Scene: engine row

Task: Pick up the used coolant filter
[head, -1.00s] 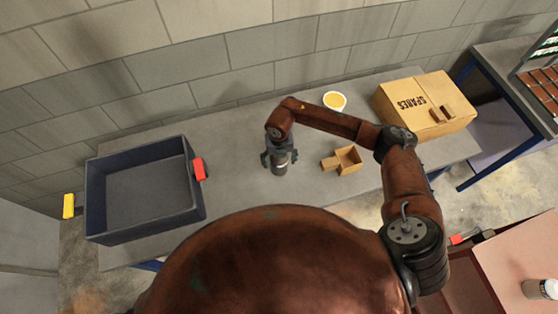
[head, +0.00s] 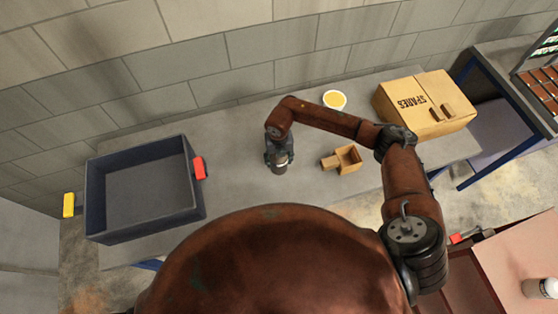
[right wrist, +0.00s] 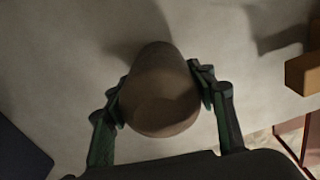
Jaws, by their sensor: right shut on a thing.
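The used coolant filter (head: 280,169) is a small dark cylinder with a brownish end, standing on the grey bench. My right gripper (head: 279,158) comes down over it from above and is shut on it. In the right wrist view the filter (right wrist: 160,92) sits between the two fingers of the gripper (right wrist: 162,98), which touch its sides. I cannot tell whether its base is off the bench. My left gripper is not in view.
An empty dark bin (head: 148,188) with red and yellow handles stands on the left of the bench (head: 240,185). A small open wooden box (head: 347,159), a white bowl with yellow contents (head: 334,99) and a SPARES carton (head: 424,104) stand to the right.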

